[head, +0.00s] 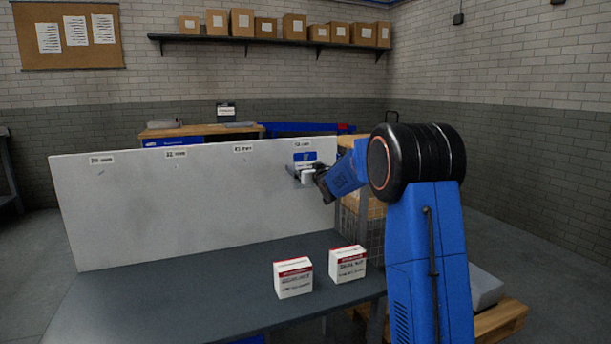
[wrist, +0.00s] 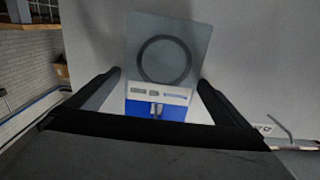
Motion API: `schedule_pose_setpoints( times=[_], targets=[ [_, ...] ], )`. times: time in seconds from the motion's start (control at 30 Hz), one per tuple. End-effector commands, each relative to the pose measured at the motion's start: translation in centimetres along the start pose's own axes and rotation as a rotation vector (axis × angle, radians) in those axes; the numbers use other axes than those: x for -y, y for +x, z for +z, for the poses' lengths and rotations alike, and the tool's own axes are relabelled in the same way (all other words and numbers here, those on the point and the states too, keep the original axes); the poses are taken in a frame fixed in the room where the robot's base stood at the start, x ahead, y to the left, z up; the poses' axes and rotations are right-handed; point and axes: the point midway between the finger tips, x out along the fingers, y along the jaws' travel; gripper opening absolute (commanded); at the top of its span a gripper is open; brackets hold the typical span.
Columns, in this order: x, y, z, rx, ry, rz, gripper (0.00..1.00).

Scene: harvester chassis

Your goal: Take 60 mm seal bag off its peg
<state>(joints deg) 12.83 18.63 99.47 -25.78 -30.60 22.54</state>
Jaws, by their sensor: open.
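The seal bag (head: 305,157) hangs at the right end of the pale peg board (head: 190,200), under the rightmost label. Its blue and white header shows in the head view, and my gripper (head: 308,177) hides much of its lower part. In the wrist view, the clear bag (wrist: 168,30) holds a dark ring, and a peg (wrist: 156,110) shows at its blue and white header. The bag appears upside down there. My gripper (wrist: 159,80) is open, with one finger on each side of the bag and visible gaps between.
The other pegs along the board, under their labels, look bare. Two white and red boxes (head: 293,278) (head: 347,264) stand on the grey bench (head: 215,285) below. A wire cage (head: 360,232) stands right of the board. The left of the bench is clear.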

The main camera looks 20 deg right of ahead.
Motion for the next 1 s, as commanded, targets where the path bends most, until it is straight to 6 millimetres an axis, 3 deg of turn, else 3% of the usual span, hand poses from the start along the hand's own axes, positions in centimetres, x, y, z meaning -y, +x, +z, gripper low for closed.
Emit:
schedule_pose_setpoints(
  times=[0.27, 0.47, 0.83, 1.0],
  targets=[
    [0.0, 0.3, -0.1, -0.001, 0.000, 0.000, 1.00],
    [0.0, 0.3, -0.1, -0.001, 0.000, 0.000, 0.57],
    [0.0, 0.3, -0.3, -0.001, 0.000, 0.000, 0.56],
    [0.1, 0.3, -1.6, -0.003, 0.000, -0.001, 0.56]
  ],
)
